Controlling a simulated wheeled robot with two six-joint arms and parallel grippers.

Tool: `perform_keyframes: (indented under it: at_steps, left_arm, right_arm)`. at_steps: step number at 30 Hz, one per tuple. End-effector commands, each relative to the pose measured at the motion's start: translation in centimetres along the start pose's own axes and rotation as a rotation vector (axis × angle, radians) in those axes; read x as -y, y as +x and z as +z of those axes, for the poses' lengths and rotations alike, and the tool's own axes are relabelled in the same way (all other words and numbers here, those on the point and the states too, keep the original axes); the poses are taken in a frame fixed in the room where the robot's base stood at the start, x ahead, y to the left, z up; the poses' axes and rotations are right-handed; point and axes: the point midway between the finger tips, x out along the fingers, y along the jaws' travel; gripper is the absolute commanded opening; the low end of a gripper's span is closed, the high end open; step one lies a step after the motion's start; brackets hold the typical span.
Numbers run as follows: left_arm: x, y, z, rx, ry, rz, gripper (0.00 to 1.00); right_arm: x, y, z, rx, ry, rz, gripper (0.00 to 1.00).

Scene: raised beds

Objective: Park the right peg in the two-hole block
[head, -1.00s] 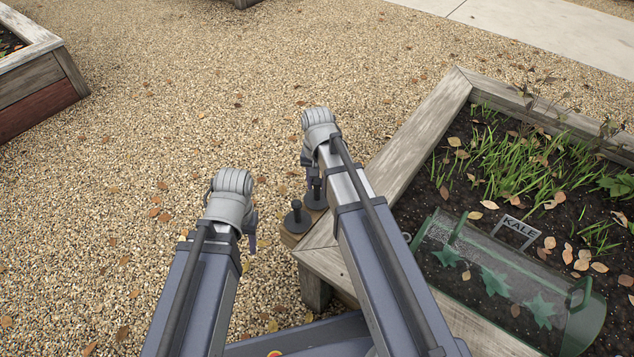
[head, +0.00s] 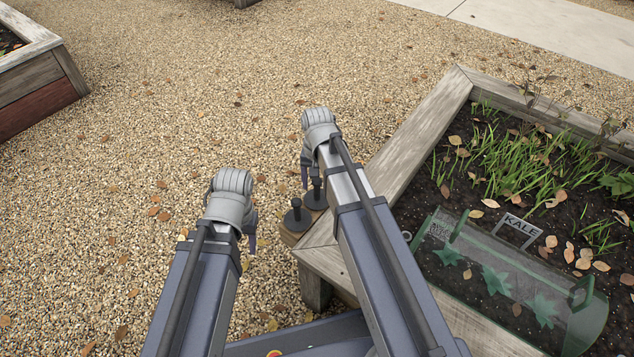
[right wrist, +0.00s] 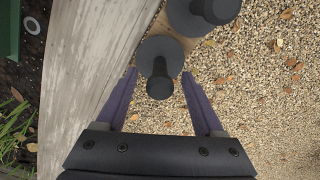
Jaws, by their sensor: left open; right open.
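Two dark grey pegs with round flanges stand upright at the near left corner of the raised bed: a nearer peg (head: 296,216) and a farther peg (head: 316,196). Under them is a small wooden block (head: 289,239); its holes are not visible. My right gripper (head: 309,177) is open at the farther peg. In the right wrist view its fingers (right wrist: 159,77) are spread on both sides of one peg's knob (right wrist: 160,87); I cannot tell whether they touch. The other peg (right wrist: 217,9) is at the top. My left gripper (head: 251,232) is open and empty over gravel.
The bed's wooden rim (head: 416,140) runs beside my right arm. Inside it are grass, leaves, a clear green-ended cover (head: 500,275) and a KALE sign (head: 519,228). Another raised bed (head: 40,85) stands far left. The gravel between is open.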

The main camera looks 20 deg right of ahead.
Motion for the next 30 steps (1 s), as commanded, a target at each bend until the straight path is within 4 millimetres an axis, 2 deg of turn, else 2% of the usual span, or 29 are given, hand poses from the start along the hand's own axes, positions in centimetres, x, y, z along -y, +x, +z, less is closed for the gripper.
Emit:
perform_keyframes:
  at_steps: [6, 11, 24, 30]
  left_arm:
    - [-0.1, 0.0, 0.0, -0.001, 0.004, 0.003, 0.5]
    - [0.1, -0.8, 0.0, -0.001, 0.002, 0.001, 0.5]
    - [0.8, -6.2, 0.4, 0.003, -0.007, -0.005, 0.5]
    - [0.8, -7.8, 0.5, 0.003, -0.009, -0.001, 0.5]
  right_arm:
    - [0.0, 0.0, 0.0, 0.0, 0.0, 0.0, 0.7]
    - [0.0, -0.9, 0.0, 0.0, 0.0, 0.0, 0.7]
    - [0.0, -6.3, 0.0, 0.0, 0.0, 0.0, 0.7]
    - [0.0, -7.8, 0.0, 0.0, 0.0, 0.0, 0.7]
